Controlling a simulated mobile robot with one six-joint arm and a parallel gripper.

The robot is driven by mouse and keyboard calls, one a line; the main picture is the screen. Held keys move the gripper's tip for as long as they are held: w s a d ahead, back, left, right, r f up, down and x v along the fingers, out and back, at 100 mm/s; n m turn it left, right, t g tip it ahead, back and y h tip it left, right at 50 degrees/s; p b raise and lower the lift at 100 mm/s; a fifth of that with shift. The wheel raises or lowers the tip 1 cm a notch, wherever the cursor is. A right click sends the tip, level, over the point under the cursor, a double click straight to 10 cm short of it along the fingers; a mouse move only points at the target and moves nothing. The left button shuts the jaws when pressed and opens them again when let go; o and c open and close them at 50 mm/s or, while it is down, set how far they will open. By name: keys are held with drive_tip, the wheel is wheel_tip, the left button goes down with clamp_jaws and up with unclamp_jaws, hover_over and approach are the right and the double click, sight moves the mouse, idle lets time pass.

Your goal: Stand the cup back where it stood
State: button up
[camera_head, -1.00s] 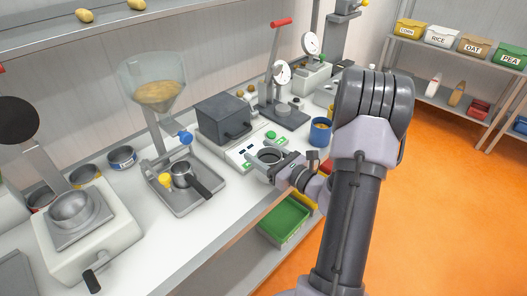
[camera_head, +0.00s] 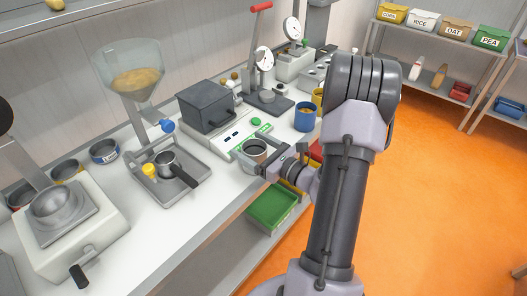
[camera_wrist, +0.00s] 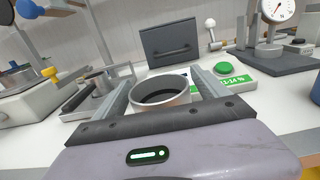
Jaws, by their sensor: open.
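A grey metal cup (camera_head: 255,151) with a dark inside stands upright at the front of the counter, beside the white scale-like device with a green button. It also shows in the wrist view (camera_wrist: 161,92). My gripper (camera_head: 252,147) is open, with one finger on each side of the cup. In the wrist view the fingers of my gripper (camera_wrist: 162,74) lie left and right of the cup, with a visible gap at least on the left. The cup's base is hidden by my gripper's body in the wrist view.
The white device (camera_head: 236,135) bears a dark box (camera_head: 206,106) behind the cup. A tray with a black-handled pan (camera_head: 168,163) is at left, a blue cup (camera_head: 304,117) at right. A green bin (camera_head: 272,208) sits below the counter edge.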

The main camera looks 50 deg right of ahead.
drive_tip(key=s, duration=0.3)
drive_tip(key=s+p, duration=0.1)
drive_tip(key=s, duration=0.3)
drive_tip(key=s+d, duration=0.1)
drive_tip(key=s, duration=0.2)
drive_tip(key=shift+s, duration=0.15)
